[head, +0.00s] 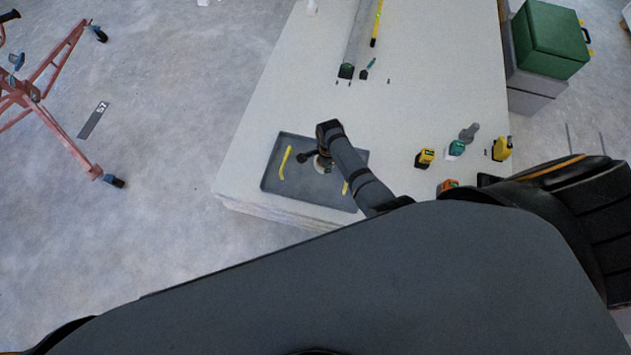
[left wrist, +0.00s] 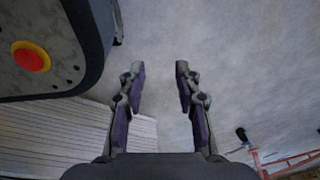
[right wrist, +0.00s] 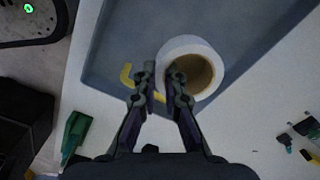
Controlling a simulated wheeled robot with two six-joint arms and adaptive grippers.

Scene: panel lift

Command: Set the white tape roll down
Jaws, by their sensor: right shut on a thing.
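The white tape roll (right wrist: 190,43) has a brown inner core and is over the grey tray (right wrist: 110,50). My right gripper (right wrist: 163,80) is shut on the roll's wall, with one finger in the hole and the other outside. I cannot tell whether the roll touches the tray floor. In the head view my right gripper (head: 322,162) reaches over the middle of the tray (head: 315,200) and mostly hides the roll (head: 322,169). My left gripper (left wrist: 160,80) is open and empty above the floor in the left wrist view.
A yellow piece (head: 285,163) lies in the tray's left part. Several small tools, including a yellow one (head: 425,158), stand on the table's right. A long grey bar (head: 361,35) lies toward the back. The table (head: 280,100) is clear behind the tray. Green case (head: 550,40) stands beyond it.

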